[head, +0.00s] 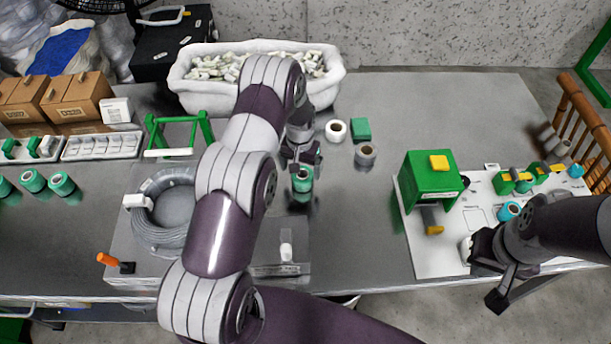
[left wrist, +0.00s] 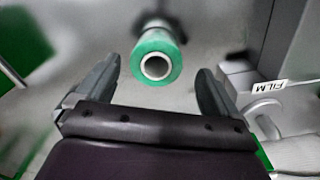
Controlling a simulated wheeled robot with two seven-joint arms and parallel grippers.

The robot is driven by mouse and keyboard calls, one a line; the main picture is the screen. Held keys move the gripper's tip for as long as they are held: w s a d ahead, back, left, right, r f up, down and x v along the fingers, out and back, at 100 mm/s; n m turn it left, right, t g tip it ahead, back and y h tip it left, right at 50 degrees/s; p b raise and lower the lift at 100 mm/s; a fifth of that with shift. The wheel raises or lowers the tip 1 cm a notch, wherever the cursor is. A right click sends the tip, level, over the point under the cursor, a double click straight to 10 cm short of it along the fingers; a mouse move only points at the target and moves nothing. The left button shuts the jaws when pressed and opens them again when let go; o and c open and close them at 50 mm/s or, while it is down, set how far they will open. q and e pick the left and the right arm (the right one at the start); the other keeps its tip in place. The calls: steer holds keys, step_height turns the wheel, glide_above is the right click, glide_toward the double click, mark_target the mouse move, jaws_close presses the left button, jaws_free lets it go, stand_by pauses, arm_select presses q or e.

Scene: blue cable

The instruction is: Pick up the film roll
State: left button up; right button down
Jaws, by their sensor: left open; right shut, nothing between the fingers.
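A green film roll (head: 302,186) with a pale core stands on the metal table just below my left gripper (head: 301,158). In the left wrist view the roll (left wrist: 171,55) shows its round end and hollow core, slightly beyond the fingertips. My left gripper (left wrist: 160,82) is open, with one finger to each side of the roll's line; no contact shows. The gripper partly hides the roll's upper end in the head view. My right gripper (head: 492,283) is shut and empty, over the front edge of the white board at the right.
A white roll (head: 335,130), a grey roll (head: 365,154) and a green block (head: 361,129) stand behind the film roll. A cable coil (head: 160,238) lies left of my arm. A green box (head: 430,181) stands on the white board (head: 425,258). A white bin (head: 184,92) is at the back.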

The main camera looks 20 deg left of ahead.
arm_select(q)
steer(key=f, duration=0.2)
steer(key=f+p, duration=0.1)
steer(key=f, duration=0.2)
steer(key=shift+w+d+f, duration=0.15)
steer(key=shift+d, duration=0.05)
steer(key=shift+f, duration=0.15)
steer(key=c, duration=1.2)
